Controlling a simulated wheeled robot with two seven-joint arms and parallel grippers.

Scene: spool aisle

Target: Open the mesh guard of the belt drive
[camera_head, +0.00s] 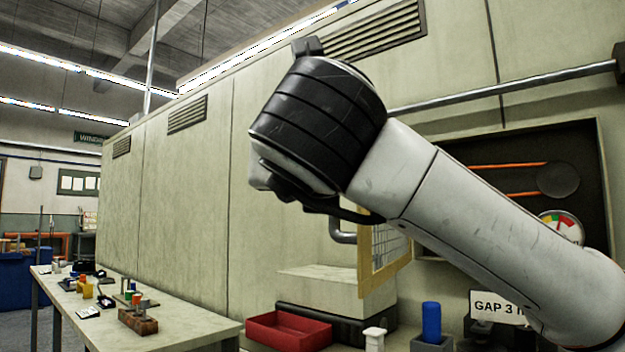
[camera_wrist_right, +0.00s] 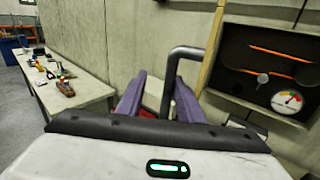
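The mesh guard (camera_head: 385,258), a yellow frame with wire mesh, stands swung out from the dark belt-drive recess (camera_head: 480,152), seen nearly edge-on. The recess is uncovered and shows orange belts (camera_head: 505,180). A grey bent handle (camera_head: 343,232) projects from the guard's left face, partly covered by my right arm. In the right wrist view, the guard's edge (camera_wrist_right: 211,50) and handle (camera_wrist_right: 187,51) lie just beyond my right gripper (camera_wrist_right: 160,80). Its purple fingers are apart, with the handle's upright part showing between their tips; contact is not visible. My left gripper is out of view.
A workbench (camera_head: 190,335) with small parts runs along the left. A red tray (camera_head: 288,331), a blue cylinder (camera_head: 431,320) and a gap sign (camera_head: 497,307) are below the arm. A dial gauge (camera_head: 562,226) sits in the recess. A rail (camera_head: 510,86) crosses above.

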